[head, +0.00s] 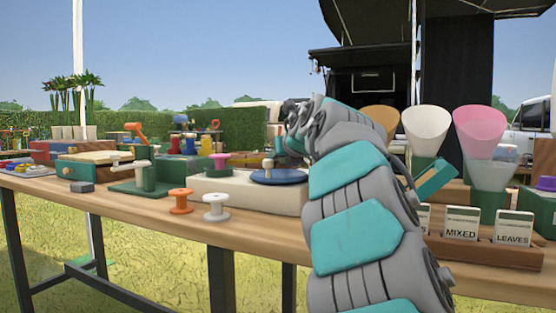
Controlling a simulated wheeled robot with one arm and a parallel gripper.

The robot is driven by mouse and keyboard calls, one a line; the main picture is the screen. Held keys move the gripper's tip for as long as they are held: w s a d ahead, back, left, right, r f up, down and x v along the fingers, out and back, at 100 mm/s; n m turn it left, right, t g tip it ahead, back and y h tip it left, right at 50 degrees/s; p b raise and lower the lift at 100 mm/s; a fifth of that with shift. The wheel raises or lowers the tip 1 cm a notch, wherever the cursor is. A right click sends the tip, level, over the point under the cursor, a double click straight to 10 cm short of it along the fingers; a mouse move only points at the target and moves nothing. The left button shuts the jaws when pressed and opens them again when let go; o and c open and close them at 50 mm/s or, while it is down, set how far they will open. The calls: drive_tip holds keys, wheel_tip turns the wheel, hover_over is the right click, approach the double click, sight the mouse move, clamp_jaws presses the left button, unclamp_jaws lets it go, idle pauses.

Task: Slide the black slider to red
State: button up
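I cannot make out a black slider or its red mark for certain in the head view. A small dark grey block (82,187) lies near the front edge at the left of the table, and I cannot tell whether it is part of a slider. My teal and grey arm rises through the middle of the view and hides part of the table. My gripper (292,112) seems to be the dark, small end beyond the arm, above the table's back. Its fingers are not clear, and nothing shows in it.
The long wooden table (150,208) holds an orange spool (180,202), a white spool (216,207), a pale box with a blue disc (279,177) and a green lever stand (140,180). At the right stand funnels (427,125) and a card rack (485,250).

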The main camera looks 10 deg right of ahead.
drive_tip(key=shift+c, duration=0.2)
clamp_jaws()
idle(1.1)
